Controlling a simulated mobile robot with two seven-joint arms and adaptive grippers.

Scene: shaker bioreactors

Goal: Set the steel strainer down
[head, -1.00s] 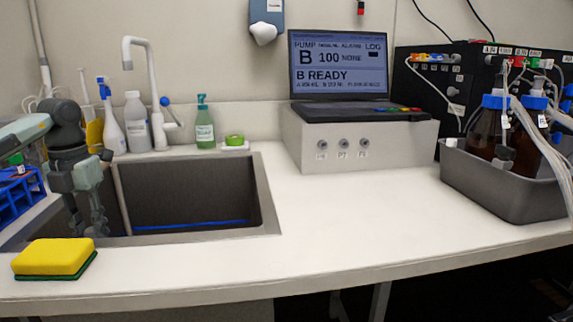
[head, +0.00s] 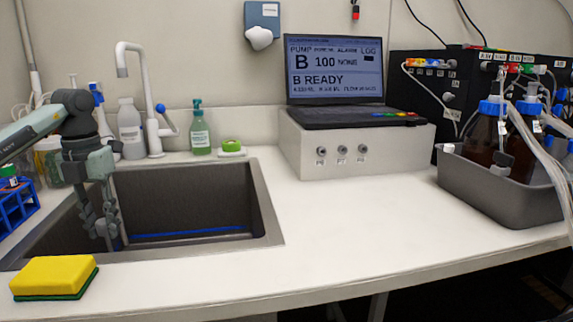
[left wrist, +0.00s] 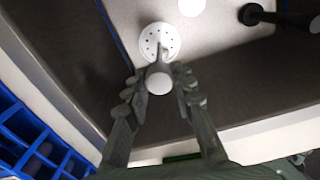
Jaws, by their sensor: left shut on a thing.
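My left gripper (head: 103,228) reaches down into the left part of the sink (head: 264,200). In the left wrist view my left gripper (left wrist: 160,84) is shut on a pale round knob. A white perforated disc, the steel strainer (left wrist: 156,36), shows just past the fingertips, in line with the knob. I cannot tell whether the strainer touches the sink floor (left wrist: 215,42). The strainer cannot be made out in the head view. My right gripper is in neither view.
A yellow sponge (head: 53,276) lies on the front counter edge. A blue rack (head: 17,203) stands left of the sink. The tap (head: 150,95), a green soap bottle (head: 200,132) and other bottles stand behind it.

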